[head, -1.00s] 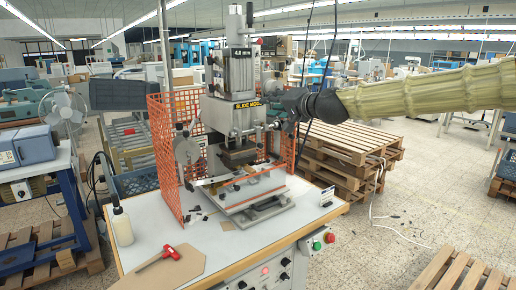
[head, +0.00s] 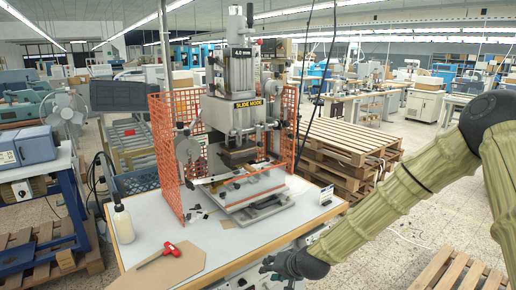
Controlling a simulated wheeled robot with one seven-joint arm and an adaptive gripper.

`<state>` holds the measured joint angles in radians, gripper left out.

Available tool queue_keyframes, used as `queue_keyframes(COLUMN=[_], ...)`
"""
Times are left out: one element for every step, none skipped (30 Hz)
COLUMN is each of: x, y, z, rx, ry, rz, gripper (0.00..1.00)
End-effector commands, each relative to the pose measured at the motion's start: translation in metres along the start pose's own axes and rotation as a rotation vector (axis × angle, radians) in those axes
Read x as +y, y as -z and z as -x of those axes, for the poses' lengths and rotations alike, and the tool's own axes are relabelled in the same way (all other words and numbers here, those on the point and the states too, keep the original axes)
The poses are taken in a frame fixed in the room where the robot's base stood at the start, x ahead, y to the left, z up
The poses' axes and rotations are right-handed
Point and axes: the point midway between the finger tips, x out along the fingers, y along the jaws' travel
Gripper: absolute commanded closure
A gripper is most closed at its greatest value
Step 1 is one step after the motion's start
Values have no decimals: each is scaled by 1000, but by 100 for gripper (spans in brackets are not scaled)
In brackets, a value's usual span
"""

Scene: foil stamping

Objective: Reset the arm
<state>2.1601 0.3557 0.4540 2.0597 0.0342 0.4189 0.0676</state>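My arm comes in from the right in a sleeved, ribbed cover and bends down to the lower middle of the head view. My gripper (head: 272,268) is at the front edge of the work table, low in the picture. It is dark and small here, and I cannot tell whether its fingers are open or shut. The foil stamping machine (head: 241,115) stands upright on the white table (head: 148,236), behind and left of my gripper, and apart from it. No object shows clearly in the gripper.
An orange mesh guard (head: 166,150) surrounds the machine's sides. A red-handled tool (head: 170,249) lies on a brown board, with a white bottle (head: 123,224) at the table's left. Stacked wooden pallets (head: 347,150) stand behind right.

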Motion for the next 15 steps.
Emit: queue_keyframes(x=[19, 30, 45, 55, 66, 82, 93, 104, 119, 131, 142, 157, 168, 180, 194], y=[-23, -35, -52, -65, -77, -95, -107, -120, -138, -151, -164, -181, -194, -207, -224], z=[-5, -7, -10, -11, -12, -12, -12, -12, -10, -8, -6, -3, 0, 4, 10], rx=[-27, -40, -59, -72, -85, -107, -120, -135, -156, -171, -187, -207, -225, -241, -261], ry=[-28, -44, -66, -82, -99, -121, -138, -155, -178, -195, -212, -235, -252, -270, -292], rz=[8, 13, 20, 25, 30, 38, 44, 49, 57, 63, 69, 78, 85, 91, 101], gripper=[69, 69, 69, 69, 69, 69, 69, 69, 69, 69, 69, 69, 69, 69, 69])
